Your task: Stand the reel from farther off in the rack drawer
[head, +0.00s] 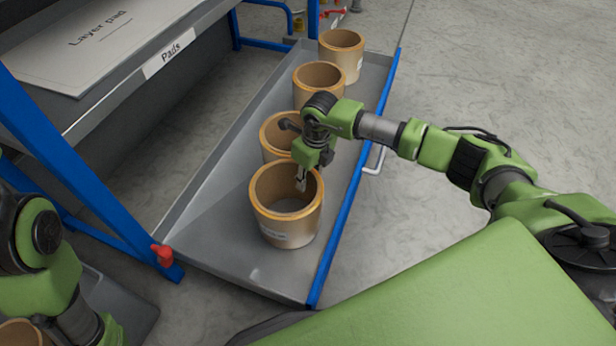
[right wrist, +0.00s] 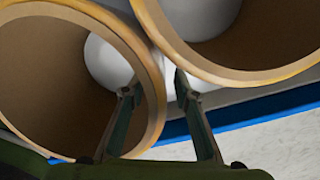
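The grey rack drawer (head: 205,240) is pulled out with several tan reels in a row, all upright with open tops. The nearest reel (head: 290,235) stands towards the drawer's front end. Another reel (head: 18,334) shows partly at the bottom left corner. My left arm is at the left edge, its gripper out of view.
A shelf with a layer pad (head: 95,40) and a "Pads" label (head: 168,53) is above the drawer's left side. A blue rack post (head: 80,175) and a red knob (head: 163,254) stand left of the drawer. Floor at the right is clear.

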